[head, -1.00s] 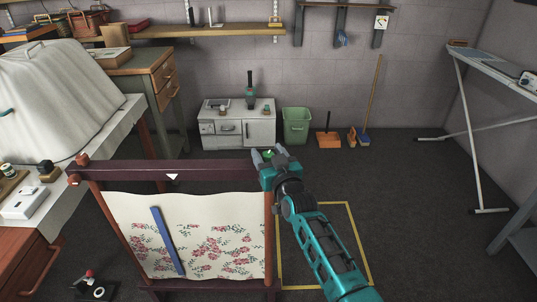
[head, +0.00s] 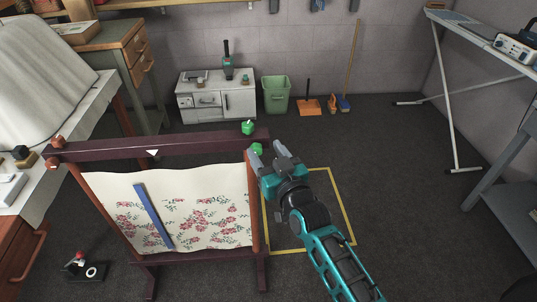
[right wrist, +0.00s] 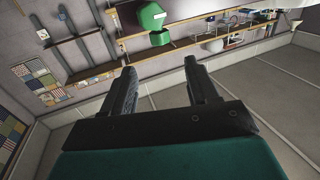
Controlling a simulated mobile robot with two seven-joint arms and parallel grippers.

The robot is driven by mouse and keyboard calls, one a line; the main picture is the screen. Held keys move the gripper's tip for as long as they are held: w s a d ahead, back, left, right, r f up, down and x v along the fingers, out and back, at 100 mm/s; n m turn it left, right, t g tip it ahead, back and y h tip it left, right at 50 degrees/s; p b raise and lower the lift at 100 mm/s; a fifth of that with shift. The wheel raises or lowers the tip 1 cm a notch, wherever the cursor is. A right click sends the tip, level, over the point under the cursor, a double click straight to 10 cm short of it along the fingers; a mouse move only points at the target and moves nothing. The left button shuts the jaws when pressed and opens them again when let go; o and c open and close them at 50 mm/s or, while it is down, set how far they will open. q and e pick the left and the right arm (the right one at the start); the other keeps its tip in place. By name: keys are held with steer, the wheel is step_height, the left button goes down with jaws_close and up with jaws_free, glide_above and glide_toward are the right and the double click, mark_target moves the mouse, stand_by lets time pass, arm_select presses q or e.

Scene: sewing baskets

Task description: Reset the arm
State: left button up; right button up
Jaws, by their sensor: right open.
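My right gripper (head: 267,150) is open and empty, just right of the top right corner of the wooden frame with floral cloth (head: 190,205). In the right wrist view its two dark fingers (right wrist: 162,88) stand apart with nothing between them. A green knob (head: 248,128) sits on the frame's top bar, and a second green piece (head: 257,149) is close to the fingertips; I cannot tell if they touch. Green shapes (right wrist: 152,17) also show beyond the fingers in the right wrist view. My left gripper is not in view.
A yellow floor outline (head: 343,205) lies under my right arm. A white cabinet (head: 216,98), a green bin (head: 276,95) and an orange dustpan (head: 309,106) stand by the back wall. An ironing board (head: 480,35) is at the right. The middle floor is clear.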

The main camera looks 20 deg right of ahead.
steer(key=shift+s, duration=0.4)
